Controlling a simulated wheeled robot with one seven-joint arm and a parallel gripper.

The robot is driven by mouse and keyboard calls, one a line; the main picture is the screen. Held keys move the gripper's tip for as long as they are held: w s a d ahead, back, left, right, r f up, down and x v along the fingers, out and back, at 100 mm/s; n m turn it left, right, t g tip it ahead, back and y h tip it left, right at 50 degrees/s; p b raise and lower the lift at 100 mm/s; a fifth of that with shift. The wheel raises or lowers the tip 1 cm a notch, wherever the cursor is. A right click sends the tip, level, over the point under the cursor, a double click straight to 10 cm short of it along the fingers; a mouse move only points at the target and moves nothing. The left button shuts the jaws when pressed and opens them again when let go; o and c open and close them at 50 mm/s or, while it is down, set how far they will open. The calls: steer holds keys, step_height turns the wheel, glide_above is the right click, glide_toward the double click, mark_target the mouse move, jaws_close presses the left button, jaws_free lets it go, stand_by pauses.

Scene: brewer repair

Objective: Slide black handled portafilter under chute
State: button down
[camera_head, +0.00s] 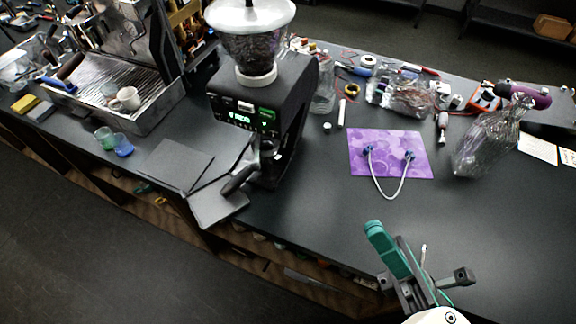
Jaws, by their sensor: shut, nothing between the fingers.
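The black handled portafilter (239,179) is at the front of the coffee grinder (262,98). Its black handle points toward the front left, over a dark grey mat, and its metal head is close to the grinder's lower front. The chute is not clearly visible, and I cannot tell whether the head is directly below it. My gripper (387,246), with a teal part, is at the lower right, well apart from the portafilter and the grinder. It is shut and holds nothing.
Dark mats (172,163) lie at the counter's front edge. An espresso machine (120,60) with a cup stands at the left. A purple mat (412,147) with a white cable lies right of the grinder. The right front counter is mostly clear.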

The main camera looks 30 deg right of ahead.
steer(key=w+f+n+g+h, duration=0.1)
steer(key=w+f+g+h, duration=0.1)
steer(key=w+f, duration=0.2)
steer(key=w+f+n+g+h, duration=0.1)
steer(key=w+f+g+h, duration=0.1)
steer(key=w+f, duration=0.2)
steer(key=w+f+n+g+h, duration=0.2)
steer(key=w+f, duration=0.2)
steer(key=f, duration=0.5)
steer(key=shift+w+h, duration=0.3)
steer(key=shift+w, duration=0.05)
steer(key=w+d+f+h, duration=0.2)
steer(key=d, duration=0.1)
steer(key=w+d+f+h, duration=0.1)
steer(key=d+h, duration=0.1)
steer(key=shift+w+d+f, duration=0.1)
steer(key=shift+w+f, duration=0.05)
steer(key=shift+f, duration=0.1)
steer(key=shift+w, duration=0.6)
steer(key=x, duration=1.2)
steer(key=shift+w+f, duration=0.15)
steer(key=shift+w, duration=0.2)
steer(key=shift+w, duration=0.15)
